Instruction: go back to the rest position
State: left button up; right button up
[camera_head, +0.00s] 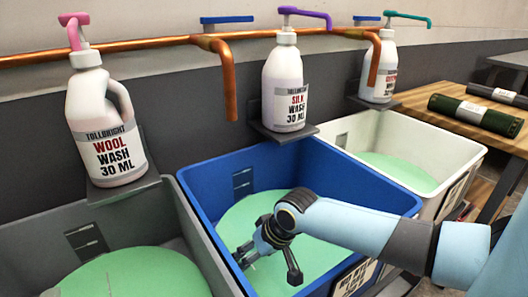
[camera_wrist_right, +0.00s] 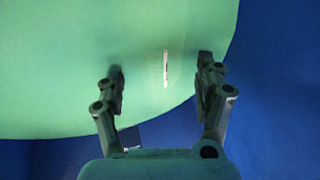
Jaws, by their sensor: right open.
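My right gripper (camera_head: 268,266) points down inside the blue tub (camera_head: 204,192), above the round green surface (camera_head: 330,252) in it. Its two fingers are spread apart. In the right wrist view the gripper (camera_wrist_right: 160,76) shows both fingers apart, with nothing held between them. A small pale strip (camera_wrist_right: 166,68) shows against the green beyond the fingers; I cannot tell what it is. My right arm reaches in from the right, over the tub's right-hand rim. My left gripper is not in view.
A grey tub (camera_head: 190,225) stands left, a white tub (camera_head: 455,160) right. Pump bottles of wool wash (camera_head: 97,115), silk wash (camera_head: 283,75) and a third wash (camera_head: 380,62) stand on wall shelves. A copper pipe (camera_head: 130,47) runs along the wall. Dark rolls (camera_head: 475,114) lie on a wooden table.

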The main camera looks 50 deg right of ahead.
jog(key=v, duration=0.8)
jog(key=shift+r, duration=0.15)
